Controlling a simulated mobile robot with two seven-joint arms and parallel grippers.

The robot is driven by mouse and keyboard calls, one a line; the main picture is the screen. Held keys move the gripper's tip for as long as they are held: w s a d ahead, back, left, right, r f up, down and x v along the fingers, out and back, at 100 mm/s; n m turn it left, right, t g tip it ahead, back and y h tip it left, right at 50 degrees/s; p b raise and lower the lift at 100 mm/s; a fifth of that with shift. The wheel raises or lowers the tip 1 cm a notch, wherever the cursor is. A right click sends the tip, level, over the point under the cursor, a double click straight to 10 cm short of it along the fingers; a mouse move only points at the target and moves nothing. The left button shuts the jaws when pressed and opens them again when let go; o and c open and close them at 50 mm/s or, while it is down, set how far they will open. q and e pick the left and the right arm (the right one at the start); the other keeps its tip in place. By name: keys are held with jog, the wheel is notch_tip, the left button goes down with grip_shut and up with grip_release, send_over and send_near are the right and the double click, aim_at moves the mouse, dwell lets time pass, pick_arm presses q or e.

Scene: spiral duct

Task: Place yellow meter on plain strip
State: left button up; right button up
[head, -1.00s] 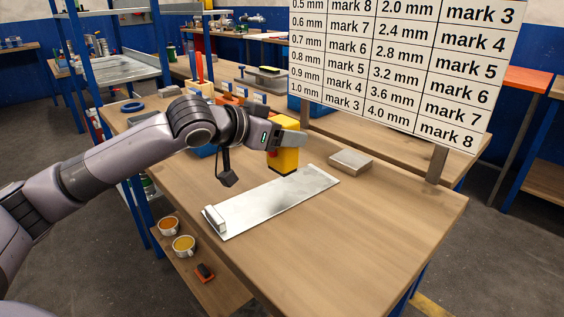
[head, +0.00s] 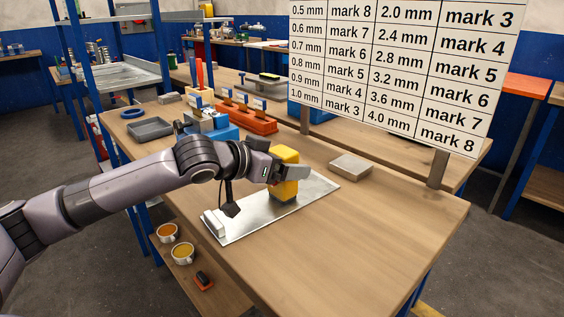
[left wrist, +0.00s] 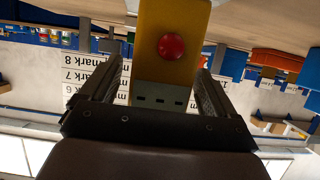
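The yellow meter (head: 285,191) is upright over the middle-right part of the plain metal strip (head: 250,218). Its base appears at or just above the strip; I cannot tell whether it touches. My left gripper (head: 277,172) is shut on the meter's upper part, with a finger on each side. In the left wrist view the meter (left wrist: 165,85) shows a red round button between the two fingers (left wrist: 160,95). The strip lies flat on the wooden table, with a raised block at its near left end. My right gripper is not in view.
A grey metal block (head: 351,167) lies right of the strip. An orange rack (head: 245,122), blue bin (head: 212,128) and grey tray (head: 150,129) stand at the back left. A sign board (head: 400,70) rises behind. The table's right front is clear.

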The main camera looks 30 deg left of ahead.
pick_arm(q)
jog(key=v, duration=1.2)
jog(key=shift+b, duration=0.3)
jog(key=shift+r, duration=0.1)
dwell(0.5)
